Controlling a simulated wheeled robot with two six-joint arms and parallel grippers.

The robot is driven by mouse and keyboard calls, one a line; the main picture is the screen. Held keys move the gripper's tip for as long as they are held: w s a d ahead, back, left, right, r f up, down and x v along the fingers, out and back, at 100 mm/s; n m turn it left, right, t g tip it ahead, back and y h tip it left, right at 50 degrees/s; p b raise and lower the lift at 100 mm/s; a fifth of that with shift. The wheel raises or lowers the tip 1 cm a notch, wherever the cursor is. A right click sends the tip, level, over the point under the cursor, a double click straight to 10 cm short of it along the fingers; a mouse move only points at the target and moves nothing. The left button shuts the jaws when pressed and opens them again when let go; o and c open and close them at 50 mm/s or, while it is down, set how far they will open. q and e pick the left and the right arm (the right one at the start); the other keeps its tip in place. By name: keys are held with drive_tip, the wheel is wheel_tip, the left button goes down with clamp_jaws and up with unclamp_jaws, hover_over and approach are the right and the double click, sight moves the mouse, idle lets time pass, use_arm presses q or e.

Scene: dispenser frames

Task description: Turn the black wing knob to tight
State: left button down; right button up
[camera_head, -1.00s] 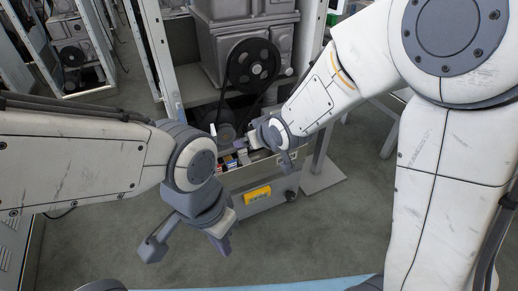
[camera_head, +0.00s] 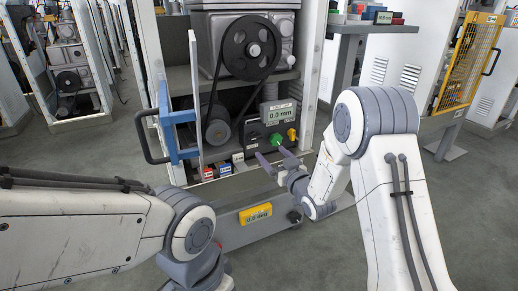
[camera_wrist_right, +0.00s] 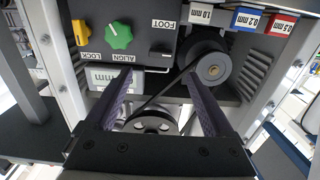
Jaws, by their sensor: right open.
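The black wing knob (camera_wrist_right: 162,48) sits above the FOOT label on a grey control panel (camera_wrist_right: 133,12), which appears upside down in the right wrist view. In the head view the knob (camera_head: 254,139) is at the panel's left, beside the green knob (camera_head: 278,140). My right gripper (camera_head: 271,157) is in front of and below the panel. In the wrist view its two purple fingers (camera_wrist_right: 158,77) are apart with nothing between them, and the knob is beyond the tips, not touched.
A yellow knob (camera_wrist_right: 81,32) is at LOCK and the green knob (camera_wrist_right: 118,36) at ALIGN. A display (camera_head: 281,113) reads 0.0 mm. A belt wheel (camera_head: 250,49) is above the panel. Labelled blocks (camera_head: 208,173) stand left of my right gripper. A blue-framed guard (camera_head: 178,120) stands open at left.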

sight(257, 138)
drive_tip(key=b+x, duration=0.3)
drive_tip(key=x, duration=0.5)
drive_tip(key=shift+w+a+f, duration=0.1)
drive_tip(key=shift+w, duration=0.15)
drive_tip(key=shift+w+a, duration=0.25)
drive_tip(key=shift+w, duration=0.4)
